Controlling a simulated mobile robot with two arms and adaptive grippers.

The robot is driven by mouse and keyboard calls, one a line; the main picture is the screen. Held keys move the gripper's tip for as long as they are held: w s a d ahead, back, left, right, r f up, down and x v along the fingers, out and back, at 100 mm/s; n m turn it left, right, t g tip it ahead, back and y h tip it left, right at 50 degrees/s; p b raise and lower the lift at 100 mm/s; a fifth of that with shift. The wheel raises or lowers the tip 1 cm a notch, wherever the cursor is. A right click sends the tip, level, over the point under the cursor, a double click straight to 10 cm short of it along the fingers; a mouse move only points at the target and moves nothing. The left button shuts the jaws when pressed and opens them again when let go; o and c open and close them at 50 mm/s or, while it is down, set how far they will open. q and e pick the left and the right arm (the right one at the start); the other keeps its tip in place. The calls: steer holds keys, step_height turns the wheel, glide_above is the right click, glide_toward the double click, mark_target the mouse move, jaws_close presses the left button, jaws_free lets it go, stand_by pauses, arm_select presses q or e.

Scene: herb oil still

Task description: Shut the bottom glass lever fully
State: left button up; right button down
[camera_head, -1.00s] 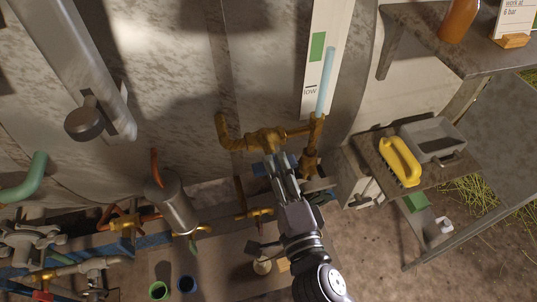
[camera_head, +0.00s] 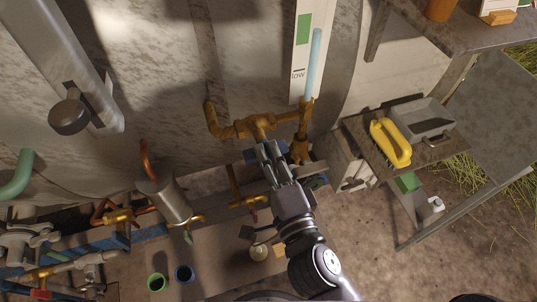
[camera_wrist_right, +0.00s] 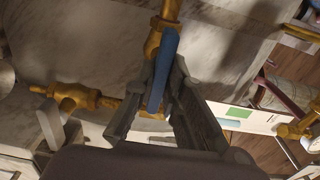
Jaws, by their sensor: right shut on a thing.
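The bottom glass lever has a blue handle (camera_wrist_right: 163,70), seen between the fingers of my right gripper (camera_wrist_right: 160,88) in the right wrist view. My right gripper (camera_head: 268,148) is shut on this handle, just below the brass bottom fitting (camera_head: 262,124) in the head view. The fingers mostly hide the handle there. The fitting joins the foot of the gauge glass (camera_head: 314,65), which shows pale blue in front of a white plate marked "low". The lever's exact angle is hard to tell. My left gripper is not in view.
A brass drain valve (camera_head: 302,148) sits close right of the gripper. A steel cylinder (camera_head: 165,198) and more pipework stand to the left. A small shelf (camera_head: 366,146) with a yellow brush (camera_head: 390,142) and a grey tray (camera_head: 422,117) is at the right.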

stand_by(0.4)
steer(key=m+p, duration=0.2)
steer(key=m, duration=1.6)
steer(key=shift+f+p, duration=0.1)
steer(key=shift+p, duration=0.2)
steer(key=shift+m, duration=0.3)
steer(key=c, duration=1.7)
jaws_free()
steer(key=shift+o, duration=0.2)
steer(key=v, duration=1.2)
